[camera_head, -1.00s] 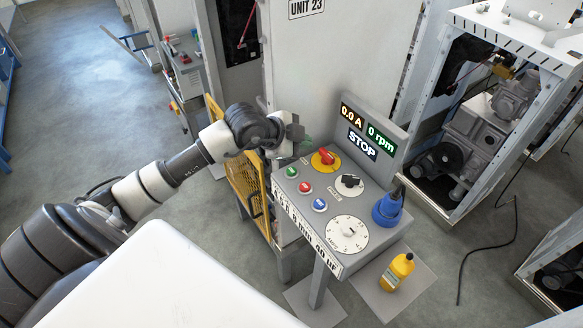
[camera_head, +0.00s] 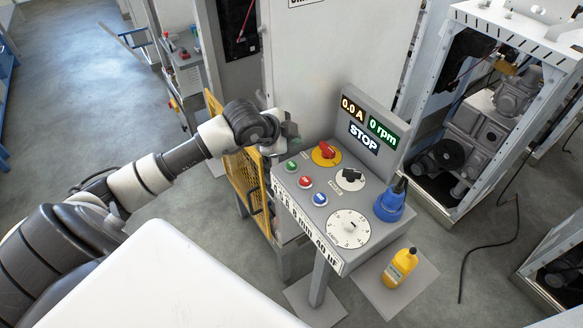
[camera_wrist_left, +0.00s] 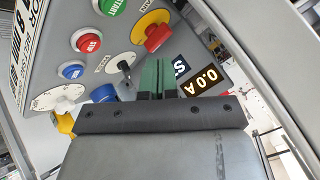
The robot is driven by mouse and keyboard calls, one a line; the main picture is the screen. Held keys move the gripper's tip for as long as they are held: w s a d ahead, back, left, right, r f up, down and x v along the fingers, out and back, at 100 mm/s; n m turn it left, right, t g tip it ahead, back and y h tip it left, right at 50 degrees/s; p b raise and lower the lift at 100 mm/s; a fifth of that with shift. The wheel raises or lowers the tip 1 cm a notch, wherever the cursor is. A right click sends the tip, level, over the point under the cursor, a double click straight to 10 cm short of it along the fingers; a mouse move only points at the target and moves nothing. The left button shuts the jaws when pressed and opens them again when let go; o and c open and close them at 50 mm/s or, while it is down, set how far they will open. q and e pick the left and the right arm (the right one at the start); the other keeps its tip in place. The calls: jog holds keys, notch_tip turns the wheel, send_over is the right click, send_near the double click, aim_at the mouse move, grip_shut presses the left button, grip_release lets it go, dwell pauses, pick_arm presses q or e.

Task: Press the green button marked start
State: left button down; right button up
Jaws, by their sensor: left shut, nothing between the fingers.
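The green start button (camera_head: 292,166) sits at the upper left of the grey control panel (camera_head: 330,222). In the left wrist view the green button (camera_wrist_left: 110,5) is cut off by the top edge, with START readable on it. My left gripper (camera_head: 294,138) is beyond the button, near the panel's far left corner, and does not touch the button. In the left wrist view its green-sided fingertips (camera_wrist_left: 157,77) are together and empty, pointing between the red switch and the display. My right gripper is not in view.
Near the green button are a red stop button (camera_head: 305,182), a blue button (camera_head: 320,199) and a red rotary switch on yellow (camera_head: 326,150). The display (camera_head: 363,137) reads STOP and 0 rpm. A blue object (camera_head: 390,203) stands on the panel's right; a yellow bottle (camera_head: 400,267) stands lower right.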

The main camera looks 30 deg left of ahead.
aim_at(292, 166)
pick_arm(q)
jog(key=shift+f+b, duration=1.6)
jog(key=shift+f, duration=1.05)
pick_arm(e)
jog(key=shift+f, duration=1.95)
pick_arm(q)
jog(key=shift+f+b, duration=0.35)
jog(key=shift+f, duration=0.1)
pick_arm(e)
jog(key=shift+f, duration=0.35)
pick_arm(q)
jog(key=shift+f+b, duration=0.35)
jog(key=shift+f, duration=0.15)
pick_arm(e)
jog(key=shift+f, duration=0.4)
pick_arm(q)
jog(key=shift+r+p, duration=0.65)
jog(key=shift+r, duration=0.3)
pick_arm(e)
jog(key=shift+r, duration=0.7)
pick_arm(q)
notch_tip(292, 166, up, 5)
jog(key=p, duration=0.4)
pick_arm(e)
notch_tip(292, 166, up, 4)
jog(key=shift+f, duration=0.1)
